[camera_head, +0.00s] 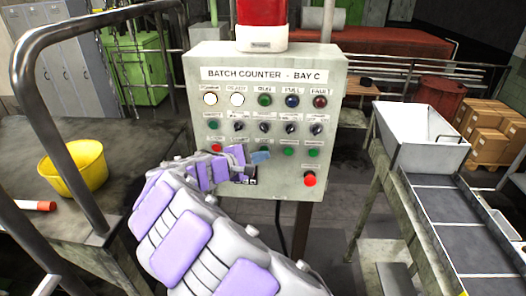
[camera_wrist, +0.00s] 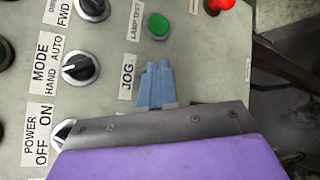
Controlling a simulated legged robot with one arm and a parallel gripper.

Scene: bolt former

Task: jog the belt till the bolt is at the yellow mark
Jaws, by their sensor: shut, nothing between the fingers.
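The control panel (camera_head: 262,120), titled "BATCH COUNTER - BAY C", stands in front of me. My gripper (camera_head: 261,157) is at its lowest button row, fingers shut and empty. In the wrist view its blue fingertips (camera_wrist: 156,72) are beside the JOG label (camera_wrist: 127,77) and hide whatever control is there. I cannot tell whether they touch the panel. The belt (camera_head: 455,235) runs down the right side of the head view.
A green lamp-test button (camera_wrist: 157,25), a mode knob (camera_wrist: 81,68) and a partly hidden power knob (camera_wrist: 62,132) are near the fingers. A red button (camera_head: 310,179) is low on the panel. A white hopper (camera_head: 415,133) stands right; a yellow bowl (camera_head: 75,170) sits left.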

